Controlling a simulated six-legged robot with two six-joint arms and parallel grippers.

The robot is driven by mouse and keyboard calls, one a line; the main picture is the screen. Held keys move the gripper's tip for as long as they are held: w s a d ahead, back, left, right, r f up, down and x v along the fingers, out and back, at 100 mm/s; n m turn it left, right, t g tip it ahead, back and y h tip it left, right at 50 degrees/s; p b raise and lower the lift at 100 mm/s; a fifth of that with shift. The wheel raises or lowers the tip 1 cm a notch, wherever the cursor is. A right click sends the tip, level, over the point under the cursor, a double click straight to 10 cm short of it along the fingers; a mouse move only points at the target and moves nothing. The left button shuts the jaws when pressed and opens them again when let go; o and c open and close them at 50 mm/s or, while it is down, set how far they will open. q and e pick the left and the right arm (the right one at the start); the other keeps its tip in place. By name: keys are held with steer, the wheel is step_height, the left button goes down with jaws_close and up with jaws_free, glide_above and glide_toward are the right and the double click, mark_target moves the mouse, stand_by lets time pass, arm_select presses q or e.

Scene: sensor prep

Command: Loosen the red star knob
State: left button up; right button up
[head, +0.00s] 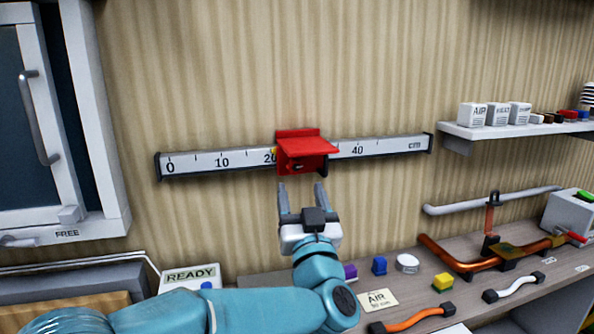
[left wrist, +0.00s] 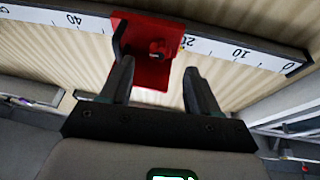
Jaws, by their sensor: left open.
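A red slider (head: 300,150) with a jutting top plate sits on a white ruler rail (head: 215,161) on the wall, just right of the 20 mark. It also shows in the left wrist view (left wrist: 150,30), where a small dark part is on its face. I cannot make out a distinct red star knob; it may be shaded or blend into the slider. My left gripper (head: 301,187) is open and empty just below the slider, fingers pointing up at it. In the left wrist view the fingertips (left wrist: 158,70) appear either side of the slider's lower part, apparently not touching it.
A bench below holds a READY sign (head: 190,276), an AIR card (head: 377,299), small coloured blocks and an orange pipe (head: 450,260). A shelf (head: 510,130) with white boxes is at right; a cabinet (head: 60,120) with a handle is at left. The wall around the rail is clear.

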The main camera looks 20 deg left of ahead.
mark_target(296, 170)
arm_select(q)
steer(key=p+x, duration=0.1)
steer(key=x, duration=0.4)
steer(key=shift+w+a+r, duration=0.15)
steer(key=shift+w+r, duration=0.05)
steer(key=shift+w, duration=0.05)
steer(key=c, duration=1)
steer(key=shift+c, duration=0.2)
